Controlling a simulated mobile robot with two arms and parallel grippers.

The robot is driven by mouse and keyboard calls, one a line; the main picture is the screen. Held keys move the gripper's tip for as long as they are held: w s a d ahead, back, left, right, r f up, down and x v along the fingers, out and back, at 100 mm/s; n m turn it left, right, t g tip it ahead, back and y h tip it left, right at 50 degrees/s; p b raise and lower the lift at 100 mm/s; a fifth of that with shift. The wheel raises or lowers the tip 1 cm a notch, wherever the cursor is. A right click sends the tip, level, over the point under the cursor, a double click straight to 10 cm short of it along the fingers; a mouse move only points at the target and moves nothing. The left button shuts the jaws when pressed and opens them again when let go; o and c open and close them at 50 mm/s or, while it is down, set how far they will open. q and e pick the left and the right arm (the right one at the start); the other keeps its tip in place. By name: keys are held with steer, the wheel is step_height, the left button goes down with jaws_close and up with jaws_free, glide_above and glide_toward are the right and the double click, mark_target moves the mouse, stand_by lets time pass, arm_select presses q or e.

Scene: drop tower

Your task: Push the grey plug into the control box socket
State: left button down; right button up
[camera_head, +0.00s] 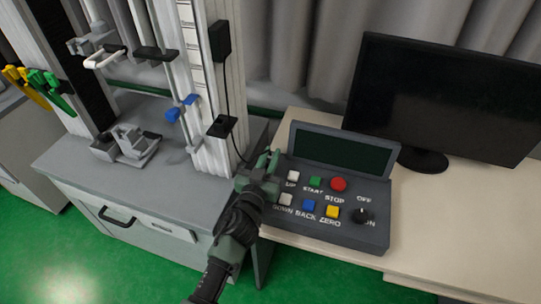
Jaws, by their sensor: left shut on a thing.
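The control box (345,226) is a dark grey console on the right-hand table, with coloured buttons and a dark green screen (338,150). My left gripper (268,163) is at the left side of the box. It is shut on the grey plug, which is mostly hidden by the fingers. A thin black cable (232,141) runs from the tower down to the gripper. The socket is hidden behind the gripper, so I cannot tell whether the plug touches it or is in it. My right gripper is not in view.
A black monitor (445,98) stands behind the box. The drop tower (205,100) rises from a grey bench (75,165) on the left, with a metal fixture (126,145) and a blue clamp (178,111). Green and yellow tools hang at far left. The table front right is clear.

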arm_select(q)
steer(key=shift+f, duration=0.2)
stand_by(0.3)
steer(key=c, duration=1.3)
jaws_free()
steer(key=v, duration=0.7)
steer(key=shift+s+a, duration=0.1)
steer(key=shift+s, duration=0.25)
